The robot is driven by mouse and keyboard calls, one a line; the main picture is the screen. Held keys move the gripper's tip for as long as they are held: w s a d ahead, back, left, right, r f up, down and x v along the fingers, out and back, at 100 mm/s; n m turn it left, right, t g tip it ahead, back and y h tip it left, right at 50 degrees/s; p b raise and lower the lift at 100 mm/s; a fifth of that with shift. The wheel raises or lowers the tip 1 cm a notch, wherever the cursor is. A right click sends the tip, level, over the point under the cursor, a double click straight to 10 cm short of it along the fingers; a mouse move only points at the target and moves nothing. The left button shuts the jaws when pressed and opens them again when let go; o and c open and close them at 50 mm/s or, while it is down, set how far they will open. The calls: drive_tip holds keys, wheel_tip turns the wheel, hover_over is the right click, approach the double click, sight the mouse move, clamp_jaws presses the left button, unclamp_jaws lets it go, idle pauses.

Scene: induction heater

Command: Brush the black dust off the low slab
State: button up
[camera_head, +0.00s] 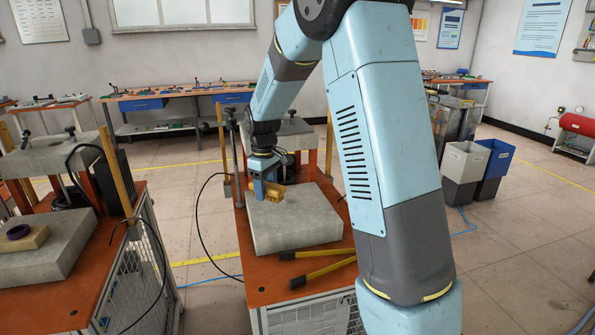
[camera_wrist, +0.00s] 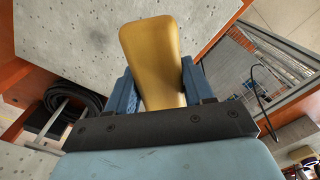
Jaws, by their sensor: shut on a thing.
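The low slab (camera_head: 297,226) is a grey block lying on an orange table top. It also shows in the wrist view (camera_wrist: 75,30), with small dark specks on its face. My gripper (camera_head: 263,190) is over the slab's far left part. Its blue jaws (camera_wrist: 162,88) are shut on a tan brush (camera_wrist: 153,45), which extends forward from between them toward the slab. In the head view the brush (camera_head: 275,192) sits low at the slab's top; I cannot tell whether it touches. Black dust is too small to make out clearly in the head view.
Yellow-and-black tongs (camera_head: 325,270) lie on the orange table (camera_head: 262,268) in front of the slab. A raised grey slab (camera_head: 292,130) on posts stands behind. Another workbench (camera_head: 100,255) with a grey block is at left. A black cable (camera_head: 200,215) hangs between the benches.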

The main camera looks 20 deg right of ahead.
drive_tip(key=shift+r, duration=1.4)
